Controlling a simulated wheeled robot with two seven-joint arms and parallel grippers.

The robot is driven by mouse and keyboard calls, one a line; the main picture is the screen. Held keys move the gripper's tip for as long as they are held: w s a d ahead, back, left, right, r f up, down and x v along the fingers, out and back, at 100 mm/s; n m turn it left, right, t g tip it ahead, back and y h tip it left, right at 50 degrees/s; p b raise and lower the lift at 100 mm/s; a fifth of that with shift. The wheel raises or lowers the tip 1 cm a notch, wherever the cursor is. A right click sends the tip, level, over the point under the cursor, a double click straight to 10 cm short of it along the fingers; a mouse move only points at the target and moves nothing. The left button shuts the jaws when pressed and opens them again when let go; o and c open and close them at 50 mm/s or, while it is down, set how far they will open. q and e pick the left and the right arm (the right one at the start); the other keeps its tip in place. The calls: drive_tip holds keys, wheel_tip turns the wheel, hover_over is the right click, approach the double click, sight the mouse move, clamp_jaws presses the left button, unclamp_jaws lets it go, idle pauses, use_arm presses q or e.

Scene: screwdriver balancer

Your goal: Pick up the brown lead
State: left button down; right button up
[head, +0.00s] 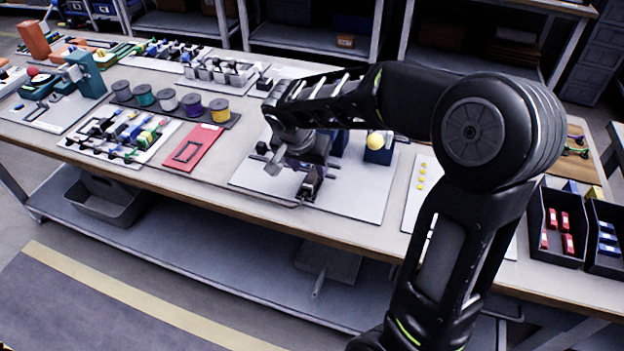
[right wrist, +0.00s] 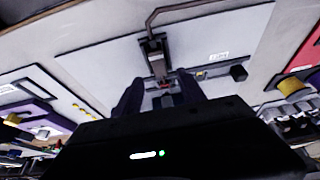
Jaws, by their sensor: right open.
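My right gripper (head: 303,172) reaches down over the white mat (head: 370,205) in the middle of the bench. In the right wrist view its two dark fingers (right wrist: 160,92) are apart. A small dark and metallic fixture (right wrist: 155,55) with a reddish part stands just beyond and between the fingertips. A thin, bent brownish-grey lead (right wrist: 195,9) runs from near the top of this fixture toward the upper edge. I cannot tell whether the fingers touch anything. In the head view the arm hides much of this spot. My left gripper is not in view.
A red mat (head: 205,140) and a dark tray of coloured spools (head: 225,119) lie left of my gripper. A yellow ball on a blue block (head: 378,155) stands close to its right. Black bins (head: 555,250) of red and blue parts are at the far right.

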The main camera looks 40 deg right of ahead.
sight(312, 177)
drive_tip(key=p+x, duration=0.1)
drive_tip(key=x, duration=0.4)
drive_tip(key=shift+d+f, duration=0.1)
drive_tip(key=shift+c, duration=0.2)
clamp_jaws()
idle(0.5)
